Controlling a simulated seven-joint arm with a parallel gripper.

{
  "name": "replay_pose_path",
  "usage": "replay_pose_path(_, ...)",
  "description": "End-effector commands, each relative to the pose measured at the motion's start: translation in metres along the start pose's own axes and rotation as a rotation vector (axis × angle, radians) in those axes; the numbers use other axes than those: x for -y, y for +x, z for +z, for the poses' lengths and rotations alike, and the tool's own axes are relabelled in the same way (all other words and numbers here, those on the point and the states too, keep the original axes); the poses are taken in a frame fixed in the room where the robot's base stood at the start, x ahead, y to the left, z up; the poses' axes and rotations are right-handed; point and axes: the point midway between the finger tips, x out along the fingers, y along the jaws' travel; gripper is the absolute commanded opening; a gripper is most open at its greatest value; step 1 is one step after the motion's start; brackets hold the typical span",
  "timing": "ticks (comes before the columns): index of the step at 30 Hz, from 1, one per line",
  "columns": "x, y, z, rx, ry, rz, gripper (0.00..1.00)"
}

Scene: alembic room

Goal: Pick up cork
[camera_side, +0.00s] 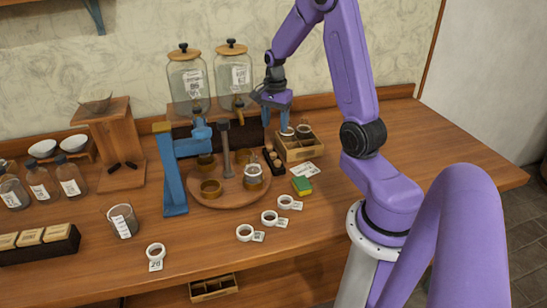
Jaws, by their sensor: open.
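Several small tan pieces that look like corks (274,158) sit in a narrow dark holder (280,172) right of the round wooden board. They are too small for me to tell one from another. My gripper (276,121) has blue fingers that point down and are open, with nothing seen between them. It hangs above and behind the dark holder, in front of the right glass jar, apart from the corks in the picture.
A wooden box with jars (300,152) stands right of the holder. A round board (207,200) with cups and a blue stand (173,180) are to the left. Two large glass jars (187,82) stand behind.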

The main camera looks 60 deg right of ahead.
Motion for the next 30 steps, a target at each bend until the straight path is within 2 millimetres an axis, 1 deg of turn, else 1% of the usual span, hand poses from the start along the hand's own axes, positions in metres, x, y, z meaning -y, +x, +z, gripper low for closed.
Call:
replay_pose_path(1, -0.001, 0.011, 0.001, 0.003, -0.001, 0.005, 0.55)
replay_pose_path(3, -0.001, 0.024, 0.001, 0.003, 0.0, 0.006, 0.55)
replay_pose_path(7, -0.001, 0.043, 0.001, 0.002, -0.001, 0.004, 0.55)
replay_pose_path(10, 0.0, 0.052, 0.001, 0.001, -0.001, 0.003, 0.55)
replay_pose_path(16, 0.0, 0.061, 0.001, 0.001, -0.002, 0.002, 0.55)
replay_pose_path(24, 0.002, 0.096, 0.005, 0.002, -0.001, 0.004, 0.55)
replay_pose_path(27, 0.002, 0.104, 0.005, 0.001, -0.002, 0.003, 0.55)
replay_pose_path(30, 0.003, 0.107, 0.005, 0.0, -0.002, 0.0, 0.55)
